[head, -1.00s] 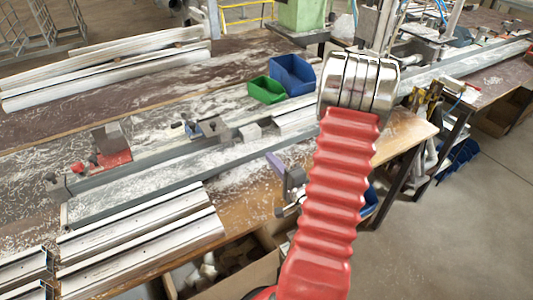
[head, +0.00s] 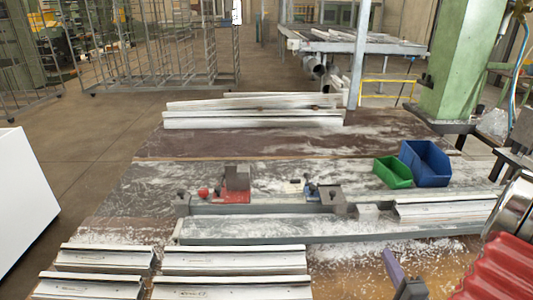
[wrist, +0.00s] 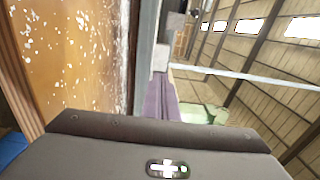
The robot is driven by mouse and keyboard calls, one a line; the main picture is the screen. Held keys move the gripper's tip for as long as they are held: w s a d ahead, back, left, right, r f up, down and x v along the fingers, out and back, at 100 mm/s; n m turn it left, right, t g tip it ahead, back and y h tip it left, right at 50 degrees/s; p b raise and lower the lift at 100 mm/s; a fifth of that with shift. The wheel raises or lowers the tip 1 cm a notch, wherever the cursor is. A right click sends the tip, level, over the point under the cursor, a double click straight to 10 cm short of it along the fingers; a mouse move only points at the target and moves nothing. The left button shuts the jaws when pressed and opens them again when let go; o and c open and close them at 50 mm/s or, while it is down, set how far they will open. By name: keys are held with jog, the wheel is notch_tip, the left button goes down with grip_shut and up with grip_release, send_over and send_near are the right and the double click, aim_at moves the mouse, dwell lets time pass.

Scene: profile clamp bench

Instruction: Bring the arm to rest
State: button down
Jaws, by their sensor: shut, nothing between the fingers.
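My gripper (head: 389,256) shows at the lower right of the head view, with purple fingers and a dark grey body. It appears in front of or over the bench's front part, and its height there is hard to judge. In the wrist view its purple fingers (wrist: 160,88) lie together beyond the grey body, shut and empty. My red ribbed arm with its silver joint fills the lower right corner of the head view. Much of the arm is outside the picture.
The clamp rail (head: 300,230) with red-based and grey clamps runs across the bench. White profiles lie at front left (head: 235,260) and back (head: 253,117). A green bin (head: 393,173) and a blue bin (head: 427,163) stand right, near a green column (head: 462,65).

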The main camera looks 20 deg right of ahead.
jog(key=shift+w+a+r+n, duration=0.1)
jog(key=shift+w+n, duration=0.4)
jog(key=shift+w, duration=0.1)
jog(key=w+a+r+n+g, duration=0.3)
jog(key=w+n+g, duration=0.1)
jog(key=w+n, duration=0.3)
jog(key=w+a+r+n+g, duration=0.2)
jog(key=a+r+n+g, duration=0.15)
jog(key=a+r, duration=0.3)
jog(key=s+a+r+n+g+y, duration=0.1)
jog(key=s+a+r+n, duration=0.1)
jog(key=s+a, duration=0.3)
jog(key=s+a+r+n+g+y, duration=0.1)
jog(key=s+a+n, duration=0.3)
jog(key=a, duration=0.7)
jog(key=s+a+r+n+g+y, duration=0.2)
jog(key=s+a+r+n+y, duration=0.1)
jog(key=s+a, duration=0.4)
jog(key=shift+a+r+n, duration=0.45)
jog(key=shift+a, duration=0.55)
jog(key=shift+s, duration=0.1)
